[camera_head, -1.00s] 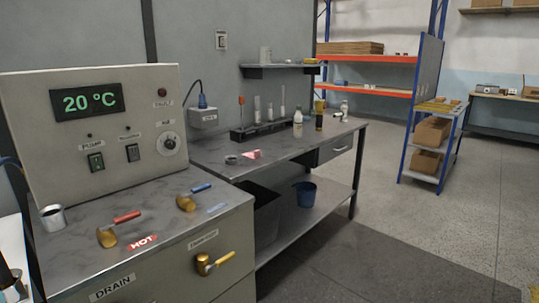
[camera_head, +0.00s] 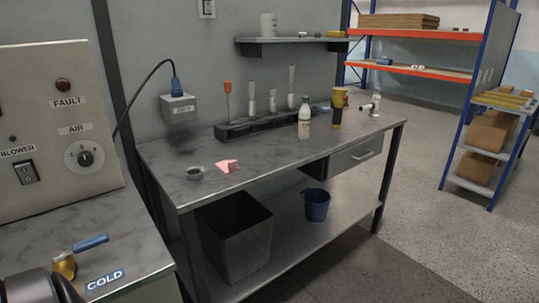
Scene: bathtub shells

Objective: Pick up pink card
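The pink card (camera_head: 227,166) rests on the grey workbench (camera_head: 280,165), near its left end. It looks folded or tilted up rather than lying flat. A dark ring-like item (camera_head: 194,173) lies just to its left, apart from it. A dark rounded part, probably of my own arm, shows at the bottom left corner. No gripper fingers can be seen.
A black rack with tubes (camera_head: 262,125), a white bottle (camera_head: 304,118) and a yellow-and-dark bottle (camera_head: 337,108) stand behind and right of the card. A control cabinet (camera_head: 60,130) borders the bench at left. A bin (camera_head: 238,240) and blue bucket (camera_head: 317,205) sit below. Floor is open at right.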

